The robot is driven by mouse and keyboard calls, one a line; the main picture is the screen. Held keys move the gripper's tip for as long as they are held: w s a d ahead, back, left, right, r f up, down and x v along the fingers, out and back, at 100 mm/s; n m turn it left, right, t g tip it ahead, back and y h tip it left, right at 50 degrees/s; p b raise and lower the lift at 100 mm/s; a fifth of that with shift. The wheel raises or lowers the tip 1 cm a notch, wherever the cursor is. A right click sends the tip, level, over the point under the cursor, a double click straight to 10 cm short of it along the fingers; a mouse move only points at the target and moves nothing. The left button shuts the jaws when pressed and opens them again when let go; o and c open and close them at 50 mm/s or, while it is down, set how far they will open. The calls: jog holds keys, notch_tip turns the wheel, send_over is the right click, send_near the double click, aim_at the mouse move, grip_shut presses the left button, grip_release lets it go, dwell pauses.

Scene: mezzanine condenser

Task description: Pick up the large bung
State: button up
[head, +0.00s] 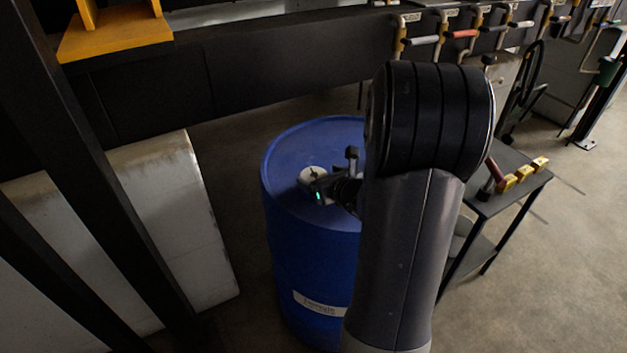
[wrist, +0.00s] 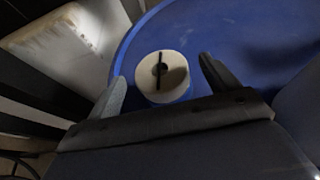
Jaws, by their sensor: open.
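The large bung is a round cream-white plug (head: 312,176) with a dark bar across its recessed middle. It sits on the top of a blue drum (head: 285,150), left of centre in the head view. In the wrist view the bung (wrist: 176,88) shows just beyond and between the two fingers. My gripper (head: 335,178) is at the bung's right side, low over the drum top, partly hidden by my arm. In the wrist view my gripper (wrist: 162,85) is open, with a finger on each side of the bung. I cannot tell whether either finger touches it.
A dark side table (head: 510,190) with yellow blocks (head: 523,172) and a red-handled tool (head: 494,172) stands right of my arm. A pale slab (head: 170,215) and dark posts stand left. Pipes with valves (head: 465,34) run along the back. Drum top around the bung looks clear.

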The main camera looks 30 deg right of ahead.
aim_at(312, 173)
jog(key=shift+f+x, duration=0.25)
jog(key=shift+x, duration=1.95)
jog(key=shift+s+a, duration=0.1)
jog(key=shift+c, duration=0.3)
jog(key=c, duration=1)
